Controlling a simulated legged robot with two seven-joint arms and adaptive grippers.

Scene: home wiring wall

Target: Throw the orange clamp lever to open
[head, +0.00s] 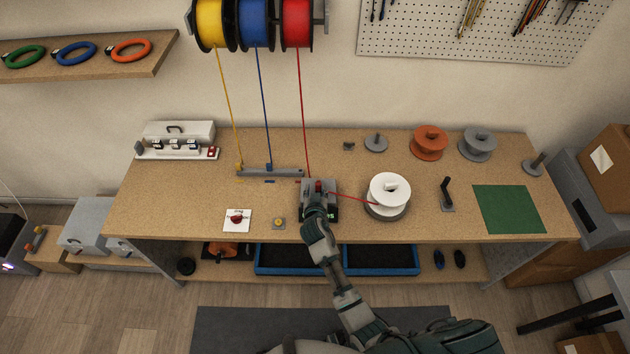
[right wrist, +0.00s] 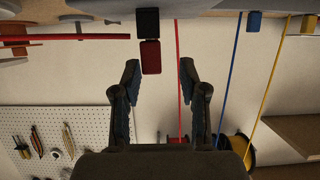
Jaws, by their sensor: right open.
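A grey device (head: 331,187) with a red part (head: 318,185) on top stands near the middle of the bench. My right gripper (head: 317,207) reaches it from the front and hides part of it. In the right wrist view, my right gripper (right wrist: 160,70) is open. A lever-like piece, black with a dark red end (right wrist: 150,57), lies between its fingertips, with gaps to both fingers. No lever shows as clearly orange; this dark red piece may be it, but I cannot tell. My left gripper is not in view.
Red wire (head: 303,110) comes down to the device from a red spool (head: 296,22); more red wire runs right to a white spool (head: 390,187). A grey bar (head: 285,174) with yellow and blue wires lies left of the device. The green mat (head: 508,208) is bare.

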